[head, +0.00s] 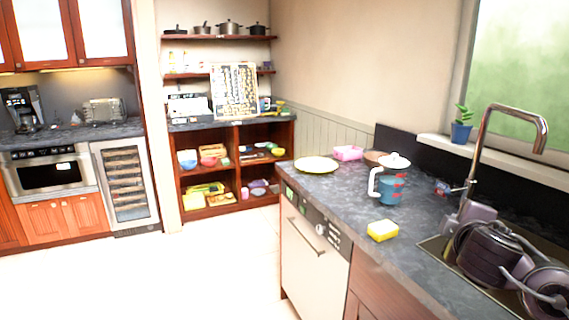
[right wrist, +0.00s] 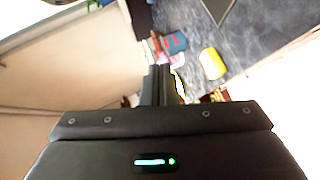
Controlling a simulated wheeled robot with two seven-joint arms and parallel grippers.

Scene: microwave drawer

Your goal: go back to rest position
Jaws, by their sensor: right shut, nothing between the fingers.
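My right gripper (right wrist: 160,80) shows in the right wrist view, its dark fingers together and empty. I cannot make out a gripper clearly in the head view. My left gripper is not in view. The built-in microwave (head: 45,172) at the far left is shut, with wooden cabinet doors below it.
A tall faucet (head: 482,150) rises by the sink, where dark rounded shapes crowd the lower right. The floor (head: 180,275) at left is clear.

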